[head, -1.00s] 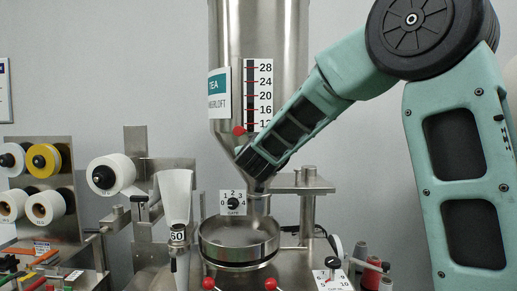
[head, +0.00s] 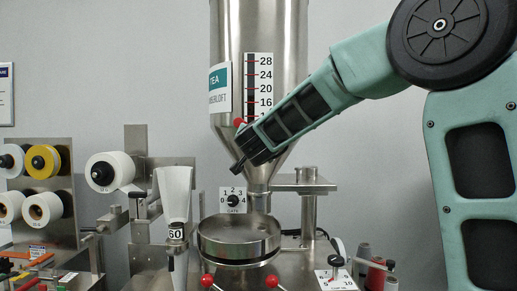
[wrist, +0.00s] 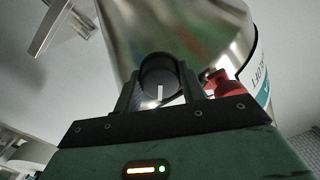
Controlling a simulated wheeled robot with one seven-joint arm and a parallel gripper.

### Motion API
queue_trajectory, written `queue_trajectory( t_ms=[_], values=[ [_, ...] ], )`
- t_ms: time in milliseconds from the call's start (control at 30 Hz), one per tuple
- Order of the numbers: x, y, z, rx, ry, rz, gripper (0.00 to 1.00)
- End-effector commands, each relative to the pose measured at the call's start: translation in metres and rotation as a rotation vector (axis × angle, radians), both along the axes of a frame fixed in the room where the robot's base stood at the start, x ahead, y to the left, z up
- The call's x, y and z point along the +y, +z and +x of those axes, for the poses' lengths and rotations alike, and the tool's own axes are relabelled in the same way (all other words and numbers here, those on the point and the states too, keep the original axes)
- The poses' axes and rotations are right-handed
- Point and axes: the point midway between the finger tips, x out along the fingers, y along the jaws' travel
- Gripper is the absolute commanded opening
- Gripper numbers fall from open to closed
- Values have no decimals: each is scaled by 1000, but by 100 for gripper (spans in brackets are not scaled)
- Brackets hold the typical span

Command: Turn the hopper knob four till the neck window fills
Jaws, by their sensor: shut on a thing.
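The steel hopper (head: 285,50) stands in the middle, with a tea label and a level scale on its front. Below its cone, the narrow neck (head: 260,203) shows, but I cannot make out the window's fill. A numbered dial with a black gate knob (head: 233,200) sits beside the neck; its pointer is too small to read. My gripper (head: 238,167) is in front of the cone, above that dial. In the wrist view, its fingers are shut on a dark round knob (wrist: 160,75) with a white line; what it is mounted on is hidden.
A red ball (head: 239,123) is close to my gripper at the cone. A round steel pan (head: 240,250) is below the neck. A white funnel (head: 174,200) and spool racks stand left. A second dial (head: 334,280) is lower right.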

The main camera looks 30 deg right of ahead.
Motion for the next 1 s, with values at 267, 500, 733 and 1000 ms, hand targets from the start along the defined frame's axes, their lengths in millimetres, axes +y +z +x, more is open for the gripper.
queue_trajectory(
  t_ms=[267, 500, 733, 1000],
  values=[
    [0, -2, 0, -85, 0, 128, 18],
    [1, -1, 0, -117, 1, 176, 18],
    [1, -1, 0, -122, 0, 185, 18],
    [1, -1, 0, -122, 0, 184, 49]
  ],
)
